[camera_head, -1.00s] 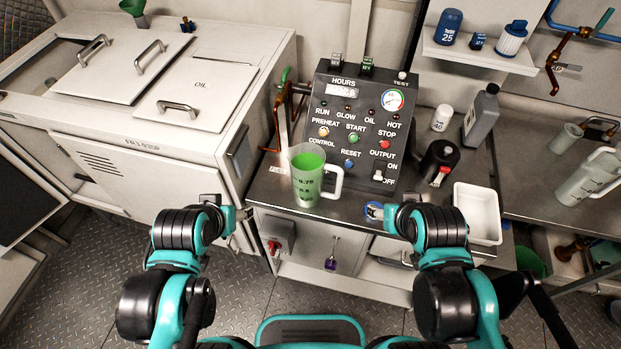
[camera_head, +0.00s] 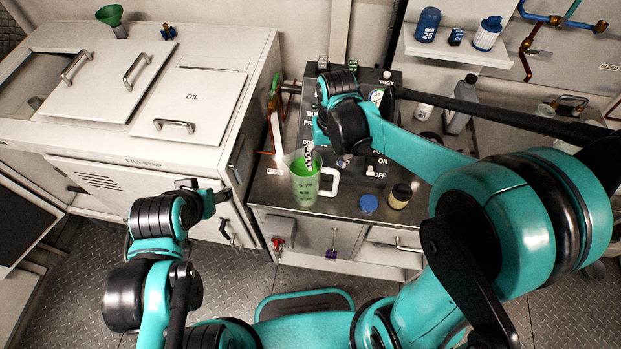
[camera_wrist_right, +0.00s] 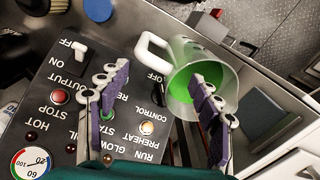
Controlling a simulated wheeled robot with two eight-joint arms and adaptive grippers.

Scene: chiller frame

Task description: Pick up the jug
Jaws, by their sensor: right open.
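The jug (camera_head: 303,188) is a translucent measuring jug with green inside and a white handle on its right. It stands upright on the metal worktop in front of the control panel. My right gripper (camera_head: 309,158) is just above and behind its rim, partly hidden by my arm. In the right wrist view the right gripper (camera_wrist_right: 158,84) is open, with its purple-padded fingers spread and nothing held. There the jug (camera_wrist_right: 198,75) shows beyond the fingers, its handle toward the gap. The right finger overlaps it; contact cannot be told. My left gripper (camera_head: 222,199) is low at the left, away from the jug.
The control panel (camera_head: 376,181) stands close behind the jug. A blue cap (camera_head: 369,204) and a dark-lidded jar (camera_head: 399,197) are to the right. The white oil cabinet (camera_head: 160,160) is at the left. My right arm hides much of the right worktop.

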